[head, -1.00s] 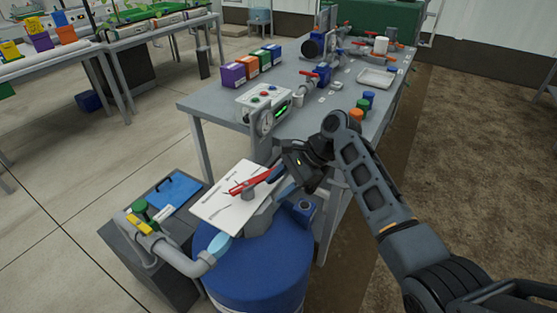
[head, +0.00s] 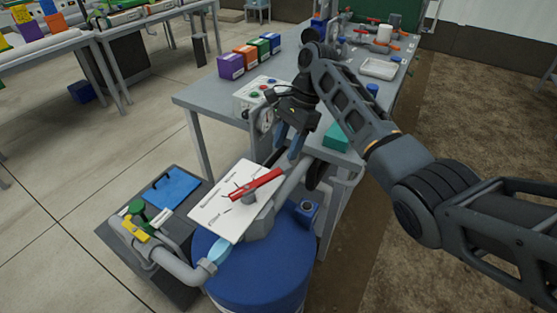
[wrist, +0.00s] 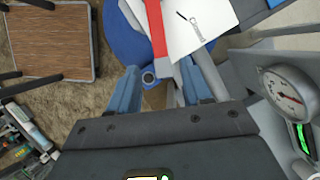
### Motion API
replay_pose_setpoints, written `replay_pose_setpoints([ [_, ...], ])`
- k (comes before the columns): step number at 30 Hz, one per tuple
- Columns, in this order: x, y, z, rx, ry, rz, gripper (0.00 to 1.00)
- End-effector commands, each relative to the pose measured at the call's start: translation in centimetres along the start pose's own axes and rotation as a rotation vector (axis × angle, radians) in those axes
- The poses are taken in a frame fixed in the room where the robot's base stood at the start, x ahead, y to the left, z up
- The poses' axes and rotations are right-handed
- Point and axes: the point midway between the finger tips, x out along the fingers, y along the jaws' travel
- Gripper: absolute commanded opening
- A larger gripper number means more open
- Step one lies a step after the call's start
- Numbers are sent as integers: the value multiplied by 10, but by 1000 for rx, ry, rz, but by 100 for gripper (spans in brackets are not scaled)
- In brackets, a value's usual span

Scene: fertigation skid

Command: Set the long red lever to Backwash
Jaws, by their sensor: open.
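The long red lever (head: 258,184) sits on a grey hub over a white label plate (head: 225,212), on top of a blue drum (head: 262,262). Its long end points up and right in the head view. The plate has printed marks and words, too small to read for certain in the head view. My gripper (head: 287,146) is open and empty, above and beyond the lever's right end, apart from it. In the wrist view the red lever (wrist: 156,28) shows beyond the open blue fingers, with part of the plate (wrist: 200,22) beside it.
A grey workbench (head: 205,92) stands behind, with a control box and gauge (head: 262,100) at its near edge. Grey pipes with a yellow and a green handle (head: 138,212) lie left of the drum. A blue clipboard-like panel (head: 172,188) lies nearby.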

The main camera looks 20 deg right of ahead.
Motion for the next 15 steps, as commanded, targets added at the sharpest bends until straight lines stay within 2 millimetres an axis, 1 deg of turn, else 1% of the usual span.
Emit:
replay_pose_setpoints([
  [3,20,1,0,1,-1,3,49],
  [9,47,0,1,0,-2,2,49],
  [15,60,0,1,-1,-2,0,49],
])
